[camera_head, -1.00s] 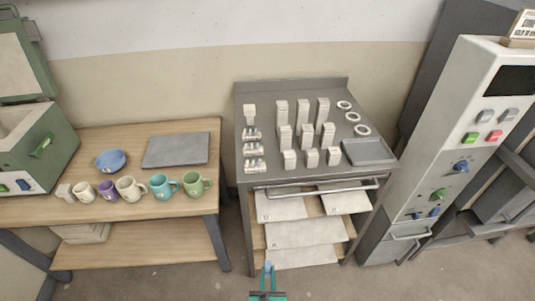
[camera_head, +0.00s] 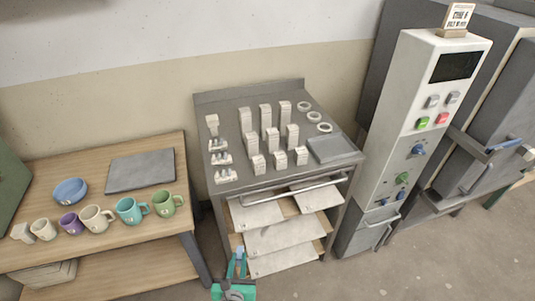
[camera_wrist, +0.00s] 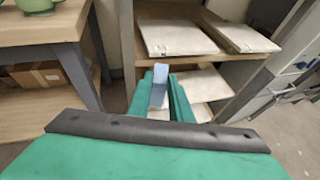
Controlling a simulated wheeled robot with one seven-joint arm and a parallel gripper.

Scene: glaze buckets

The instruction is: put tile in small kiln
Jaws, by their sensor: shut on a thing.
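My gripper (camera_head: 237,268) is low in front of the grey cart in the head view, with its green fingers pointing away. In the wrist view, my gripper (camera_wrist: 162,92) is shut on a small blue-grey tile (camera_wrist: 158,86) that stands up between the fingers. In the head view the tile (camera_head: 239,255) is a small pale blue spot at the fingertips. A green casing (camera_head: 10,195), which looks like part of the small kiln, shows only at the left edge. Its opening and lid are out of view.
The wooden table (camera_head: 160,143) at left holds several mugs, a blue bowl (camera_head: 70,191) and a grey slab (camera_head: 140,171). The cart (camera_head: 225,100) holds kiln posts, with pale shelves below. A control cabinet (camera_head: 410,140) and large grey kiln (camera_head: 490,130) stand at right. Floor at lower right is clear.

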